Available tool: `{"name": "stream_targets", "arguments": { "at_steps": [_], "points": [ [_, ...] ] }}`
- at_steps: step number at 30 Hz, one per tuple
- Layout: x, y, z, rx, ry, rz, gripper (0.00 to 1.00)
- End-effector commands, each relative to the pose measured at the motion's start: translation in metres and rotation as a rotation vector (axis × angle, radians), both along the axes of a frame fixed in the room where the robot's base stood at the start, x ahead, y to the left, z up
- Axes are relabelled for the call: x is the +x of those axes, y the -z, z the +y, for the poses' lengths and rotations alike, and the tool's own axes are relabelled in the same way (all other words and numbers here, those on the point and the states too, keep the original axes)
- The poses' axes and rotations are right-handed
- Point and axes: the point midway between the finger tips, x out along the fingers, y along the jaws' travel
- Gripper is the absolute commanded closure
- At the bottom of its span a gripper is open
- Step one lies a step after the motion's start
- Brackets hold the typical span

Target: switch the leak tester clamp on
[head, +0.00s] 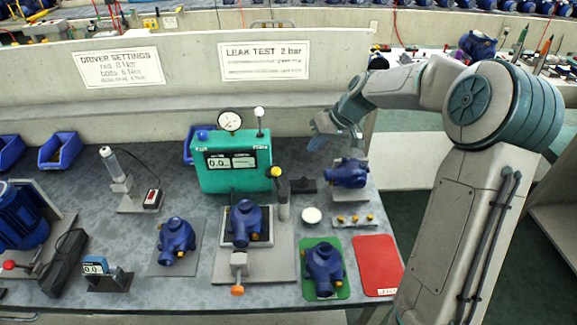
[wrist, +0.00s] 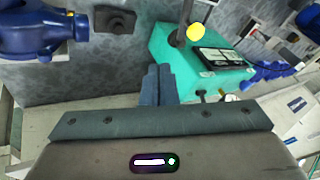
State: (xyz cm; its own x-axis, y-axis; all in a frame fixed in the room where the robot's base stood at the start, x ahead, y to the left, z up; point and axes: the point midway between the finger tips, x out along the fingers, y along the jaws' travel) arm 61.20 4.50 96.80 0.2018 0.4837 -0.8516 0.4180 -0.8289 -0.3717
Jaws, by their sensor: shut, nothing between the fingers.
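The leak tester (head: 235,177) is a teal box with a round gauge, a display and a white-knobbed lever (head: 259,118) on top. Its grey base plate (head: 270,268) holds a blue pump (head: 244,222). A grey block with an orange handle (head: 237,290) is at the plate's front; a grey post with a yellow-tipped black lever (head: 278,173) stands at its right. I cannot tell for sure which is the clamp. The wrist view shows the box (wrist: 185,62) and a yellow knob (wrist: 194,32). My gripper (head: 316,143) is shut and empty, right of the box, apart from everything.
A blue pump (head: 349,173) on a stand is below and right of my gripper. A white round cap (head: 312,216), a strip of brass fittings (head: 355,220), a green mat (head: 341,291) with a pump and an empty red mat (head: 377,264) lie in front. A low wall stands behind.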

Motion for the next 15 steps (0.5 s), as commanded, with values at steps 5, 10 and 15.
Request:
{"name": "stream_targets", "arguments": {
  "at_steps": [5, 10, 15],
  "points": [
    [0.003, 0.013, 0.008, 0.002, -0.001, 0.004, 1.00],
    [0.008, 0.042, 0.025, 0.002, -0.005, 0.006, 1.00],
    [0.016, 0.073, 0.043, 0.002, -0.002, 0.006, 1.00]
  ]
}}
